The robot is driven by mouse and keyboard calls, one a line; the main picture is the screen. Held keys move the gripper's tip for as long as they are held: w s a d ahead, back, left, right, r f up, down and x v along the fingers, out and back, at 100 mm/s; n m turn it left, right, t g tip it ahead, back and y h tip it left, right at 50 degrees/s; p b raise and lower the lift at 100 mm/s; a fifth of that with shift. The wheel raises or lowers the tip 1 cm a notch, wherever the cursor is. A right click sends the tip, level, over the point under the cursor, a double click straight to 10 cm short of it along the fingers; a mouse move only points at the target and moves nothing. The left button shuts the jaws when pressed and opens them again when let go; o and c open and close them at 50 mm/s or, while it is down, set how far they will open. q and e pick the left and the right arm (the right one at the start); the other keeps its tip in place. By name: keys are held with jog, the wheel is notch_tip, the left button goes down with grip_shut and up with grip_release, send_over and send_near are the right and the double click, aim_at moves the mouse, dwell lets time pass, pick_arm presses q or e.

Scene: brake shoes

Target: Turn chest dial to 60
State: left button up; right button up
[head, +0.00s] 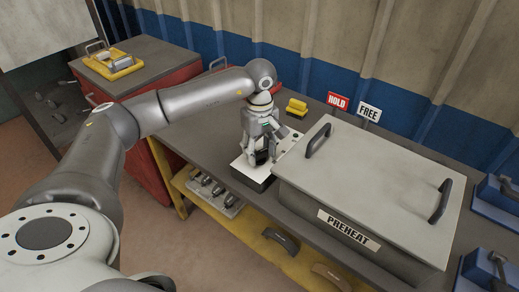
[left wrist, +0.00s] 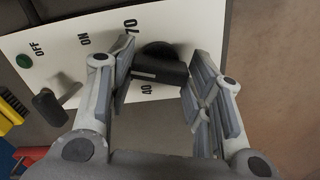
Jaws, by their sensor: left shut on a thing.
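The grey chest (head: 385,165) marked PREHEAT has its lid shut, in the head view. The white control panel (head: 240,168) stands at its left end. The black dial (left wrist: 165,66) shows on the panel in the left wrist view, with a pale line on its grip. The numbers 70 and 40 show beside it; the other marks are hidden and I cannot read the exact setting. My left gripper (head: 262,152) reaches down over the panel. Its fingers (left wrist: 158,88) are shut on the dial, one on each side. My right gripper is not in view.
A lever switch (left wrist: 50,106) by OFF and ON and a green light (left wrist: 23,61) are on the panel. HOLD (head: 338,100) and FREE (head: 368,112) signs stand behind the chest. Metal parts (head: 213,190) lie on the lower shelf.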

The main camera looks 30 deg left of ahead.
aim_at(259, 152)
pick_arm(q)
jog(key=o, duration=1)
jog(key=shift+r, duration=0.15)
notch_tip(259, 152, up, 12)
jog(key=shift+f, duration=0.1)
jog(key=shift+f, duration=0.1)
